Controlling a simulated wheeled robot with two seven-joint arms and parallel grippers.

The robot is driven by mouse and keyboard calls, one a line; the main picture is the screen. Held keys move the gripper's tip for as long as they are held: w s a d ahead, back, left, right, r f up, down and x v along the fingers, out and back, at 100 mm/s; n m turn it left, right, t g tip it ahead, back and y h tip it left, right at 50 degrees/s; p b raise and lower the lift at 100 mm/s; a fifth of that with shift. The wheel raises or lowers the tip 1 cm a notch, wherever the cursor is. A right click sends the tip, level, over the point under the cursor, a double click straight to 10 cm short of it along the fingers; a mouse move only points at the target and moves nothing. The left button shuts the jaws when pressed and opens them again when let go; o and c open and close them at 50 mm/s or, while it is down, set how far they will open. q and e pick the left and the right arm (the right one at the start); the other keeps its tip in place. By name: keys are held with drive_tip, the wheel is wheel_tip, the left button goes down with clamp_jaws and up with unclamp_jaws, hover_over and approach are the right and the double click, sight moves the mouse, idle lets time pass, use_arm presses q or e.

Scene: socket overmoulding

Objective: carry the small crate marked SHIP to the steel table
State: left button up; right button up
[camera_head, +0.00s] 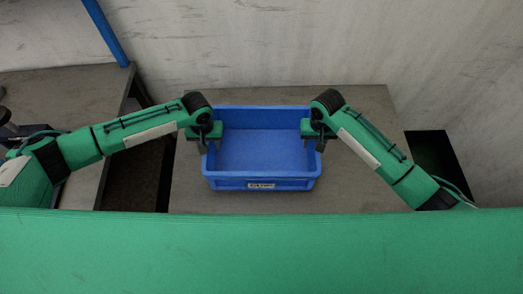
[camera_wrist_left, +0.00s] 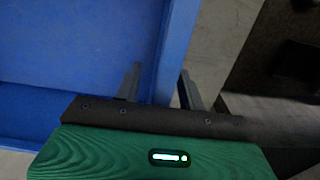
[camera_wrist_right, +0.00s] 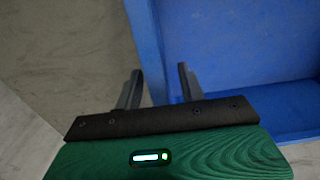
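The blue crate (camera_head: 262,150) stands upright and empty on a grey tabletop in the head view. A small pale label (camera_head: 261,186) is on its near wall; its lettering is too small to read surely. My left gripper (camera_head: 207,146) is at the crate's left wall. In the left wrist view its fingers (camera_wrist_left: 160,88) stand either side of that wall, with a gap showing. My right gripper (camera_head: 317,144) is at the right wall. In the right wrist view its fingers (camera_wrist_right: 158,88) straddle that wall, also with a gap. Both look open.
The grey table (camera_head: 350,195) under the crate has bare room around it. Another grey table (camera_head: 60,95) stands at the left, across a dark gap, with a blue post (camera_head: 105,32) by it. A pale wall (camera_head: 270,45) closes the back. A dark opening (camera_head: 435,160) is at the right.

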use_arm(q)
drive_tip(key=shift+f, duration=0.6)
use_arm(e)
drive_tip(key=shift+f, duration=0.6)
use_arm(q)
clamp_jaws()
use_arm(e)
clamp_jaws()
use_arm(q)
drive_tip(key=shift+r, duration=0.1)
